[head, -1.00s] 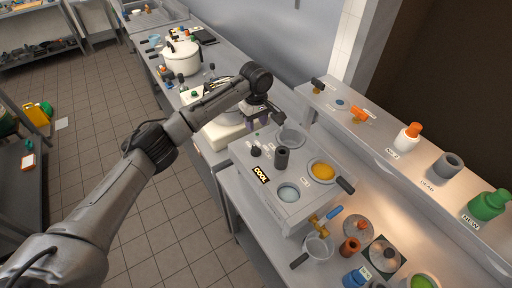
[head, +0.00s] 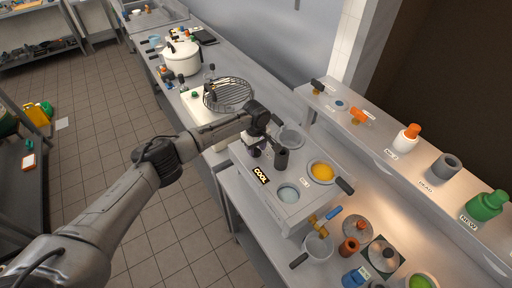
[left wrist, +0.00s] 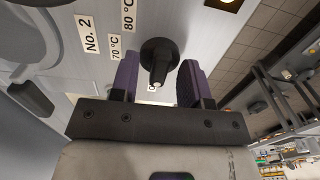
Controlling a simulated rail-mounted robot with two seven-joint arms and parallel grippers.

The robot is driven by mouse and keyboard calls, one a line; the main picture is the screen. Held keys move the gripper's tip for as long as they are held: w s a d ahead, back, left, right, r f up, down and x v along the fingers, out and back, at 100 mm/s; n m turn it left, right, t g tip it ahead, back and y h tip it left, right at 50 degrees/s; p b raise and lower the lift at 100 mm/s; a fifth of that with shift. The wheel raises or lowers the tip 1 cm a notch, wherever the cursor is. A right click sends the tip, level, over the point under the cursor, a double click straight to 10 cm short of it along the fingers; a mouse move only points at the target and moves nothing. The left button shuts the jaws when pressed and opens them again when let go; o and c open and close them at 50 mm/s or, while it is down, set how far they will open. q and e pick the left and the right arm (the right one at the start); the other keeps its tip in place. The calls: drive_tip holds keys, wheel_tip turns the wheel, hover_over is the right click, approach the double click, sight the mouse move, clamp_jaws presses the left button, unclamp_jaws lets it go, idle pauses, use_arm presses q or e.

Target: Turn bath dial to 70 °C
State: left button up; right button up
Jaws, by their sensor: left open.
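The bath dial (left wrist: 160,58) is a round black knob with a white-tipped pointer, in the upper middle of the left wrist view. The pointer aims down the picture at a mostly hidden label, away from the 70 °C label (left wrist: 116,47) and the 80 °C label (left wrist: 129,14). My left gripper (left wrist: 158,70) is open, its two purple fingers on either side of the dial; I cannot tell whether they touch it. In the head view the left gripper (head: 257,143) is over the bath unit (head: 236,150) and largely covers the dial. My right gripper is not in view.
A black upright cylinder (head: 281,158) stands close beside the left gripper. A round wire rack (head: 229,94) lies behind. Bottles line the shelf at right.

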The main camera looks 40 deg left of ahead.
use_arm(q)
clamp_jaws()
idle(0.4)
drive_tip(key=shift+r, duration=0.1)
